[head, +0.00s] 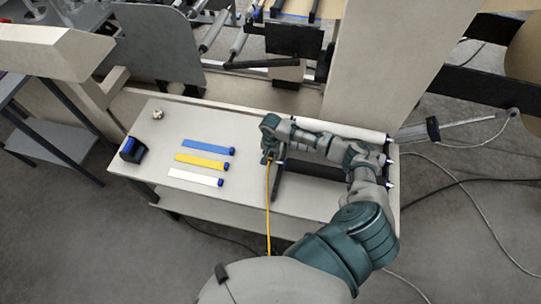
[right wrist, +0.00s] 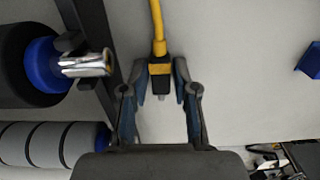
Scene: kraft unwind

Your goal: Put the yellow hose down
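The yellow hose (head: 268,208) runs from my right gripper (head: 268,159) across the grey table top (head: 239,196) and over its near edge. In the right wrist view the hose (right wrist: 157,22) ends in a black fitting with a yellow band (right wrist: 160,70). This end is between the two fingers of my right gripper (right wrist: 161,80). Strips of table show on both sides of the fitting, so the fingers look open around it and apart from it. Whether the fitting touches the table is hard to tell. My left gripper is not in view.
Blue (head: 208,147), yellow (head: 201,162) and white (head: 195,177) strips lie left of the gripper. A black-and-blue tape dispenser (head: 132,149) and a small metal part (head: 158,114) are further left. A dark bar (head: 278,182) is close by the gripper; a white roller (head: 338,130) is behind.

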